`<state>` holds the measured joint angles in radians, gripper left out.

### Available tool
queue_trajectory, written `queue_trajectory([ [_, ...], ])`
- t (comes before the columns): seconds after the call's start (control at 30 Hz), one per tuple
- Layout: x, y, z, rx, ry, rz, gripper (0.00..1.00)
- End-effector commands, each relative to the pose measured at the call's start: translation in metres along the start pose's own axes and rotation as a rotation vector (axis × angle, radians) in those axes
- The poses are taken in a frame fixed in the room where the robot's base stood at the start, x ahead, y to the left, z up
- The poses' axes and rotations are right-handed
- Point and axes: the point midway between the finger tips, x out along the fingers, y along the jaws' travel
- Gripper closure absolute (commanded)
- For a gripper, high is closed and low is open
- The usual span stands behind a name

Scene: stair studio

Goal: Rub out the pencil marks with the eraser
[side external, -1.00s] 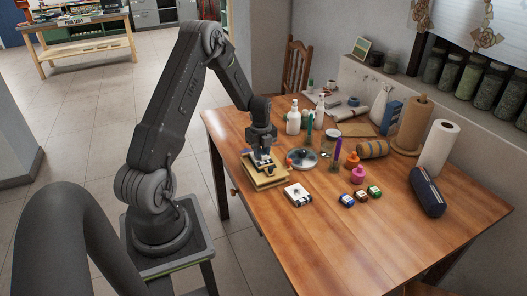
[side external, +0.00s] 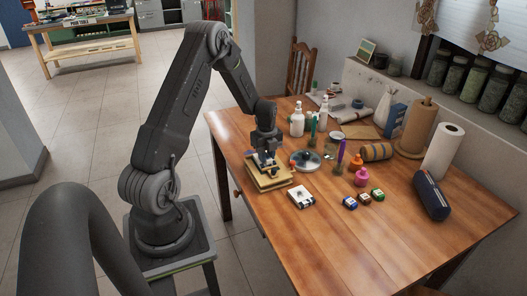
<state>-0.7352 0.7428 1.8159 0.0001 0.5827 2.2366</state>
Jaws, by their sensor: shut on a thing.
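My gripper (side external: 267,158) points down over a small stack of tan boards or paper (side external: 268,181) near the table's left side. It is shut on a small bluish-white thing that looks like the eraser (side external: 268,164), held at or just above the top of the stack. I cannot tell whether it touches. The pencil marks are too small to make out, and the fingers partly cover the top surface.
A white box-like item (side external: 301,197) lies right of the stack. The front of the wooden table (side external: 345,250) is clear.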

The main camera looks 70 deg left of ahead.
Motion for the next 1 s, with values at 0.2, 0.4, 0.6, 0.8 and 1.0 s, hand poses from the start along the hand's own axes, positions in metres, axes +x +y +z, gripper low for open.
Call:
queue_trajectory([
  [0.2,0.001,0.003,0.000,-0.002,0.001,0.002,0.98],
  [0.4,0.001,0.002,0.019,-0.002,0.001,0.002,0.98],
  [0.6,0.001,0.000,0.038,-0.002,0.000,0.000,0.98],
  [0.8,0.001,-0.001,0.051,0.000,0.000,0.001,0.98],
  [1.0,0.001,0.001,0.030,0.002,0.001,0.001,0.98],
])
